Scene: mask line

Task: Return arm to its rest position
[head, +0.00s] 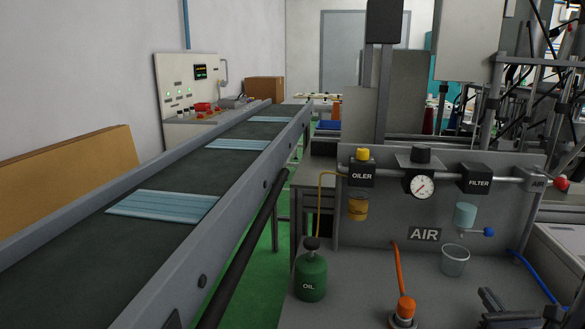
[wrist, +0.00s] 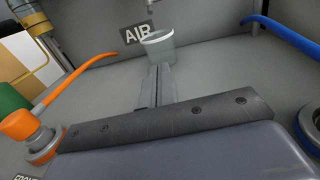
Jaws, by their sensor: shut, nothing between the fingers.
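My gripper (head: 492,299) shows at the lower right of the head view, above the grey panel base. In the wrist view its two fingers (wrist: 157,85) lie together, shut, with nothing between them. They point toward a clear cup (wrist: 157,46), which also stands below the filter bowl in the head view (head: 455,261). The fingertips look near the cup in the wrist view; whether they touch it I cannot tell. Most of my arm is out of view.
An orange hose fitting (wrist: 24,125) lies left of my gripper and a blue hose (wrist: 285,35) right. The air panel (head: 385,222) carries an oiler, gauge and filter; a green oil can (head: 311,277) stands left. A conveyor (head: 100,245) with blue masks (head: 163,204) runs along the left.

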